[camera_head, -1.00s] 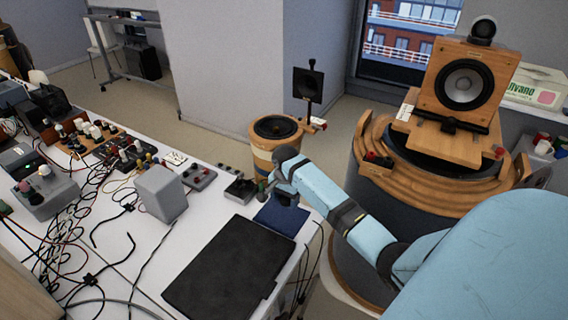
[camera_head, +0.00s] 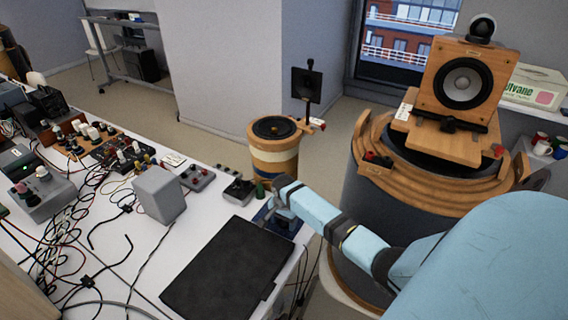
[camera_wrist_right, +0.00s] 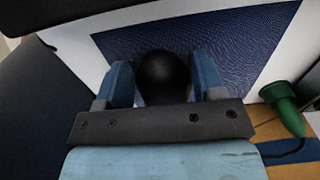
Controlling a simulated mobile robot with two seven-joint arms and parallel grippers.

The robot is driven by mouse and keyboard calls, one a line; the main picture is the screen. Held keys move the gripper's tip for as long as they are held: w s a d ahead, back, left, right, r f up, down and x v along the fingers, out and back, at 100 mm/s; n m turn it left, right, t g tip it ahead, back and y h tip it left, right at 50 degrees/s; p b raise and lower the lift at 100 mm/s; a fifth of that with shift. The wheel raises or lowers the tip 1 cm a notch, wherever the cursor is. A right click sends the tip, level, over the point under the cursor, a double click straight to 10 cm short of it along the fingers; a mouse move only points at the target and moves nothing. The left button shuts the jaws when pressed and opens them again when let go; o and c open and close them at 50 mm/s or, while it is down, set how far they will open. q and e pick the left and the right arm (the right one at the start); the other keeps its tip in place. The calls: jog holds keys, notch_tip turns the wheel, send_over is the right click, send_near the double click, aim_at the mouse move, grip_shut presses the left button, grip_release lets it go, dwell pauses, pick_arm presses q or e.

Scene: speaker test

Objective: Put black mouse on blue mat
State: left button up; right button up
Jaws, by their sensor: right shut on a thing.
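The black mouse (camera_wrist_right: 163,76) sits between the two fingers of my right gripper (camera_wrist_right: 163,80), which is shut on it. In the right wrist view the blue mat (camera_wrist_right: 247,38) lies behind and around the mouse. I cannot tell whether the mouse touches the mat or is held just above it. In the head view my right gripper (camera_head: 268,213) is over the blue mat (camera_head: 290,226) at the table's far right corner, and my arm covers much of the mat. The mouse is hard to make out there. My left gripper is not in view.
A closed black laptop (camera_head: 228,268) lies next to the mat on the white table (camera_head: 150,262). A grey box (camera_head: 160,194), a small black device (camera_head: 239,191) and a green object (camera_head: 260,189) stand nearby. Cables cover the left side. A wooden drum (camera_head: 275,150) stands beyond the table edge.

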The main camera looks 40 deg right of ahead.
jog(key=shift+f, duration=0.15)
jog(key=o, duration=0.9)
jog(key=shift+o, duration=0.2)
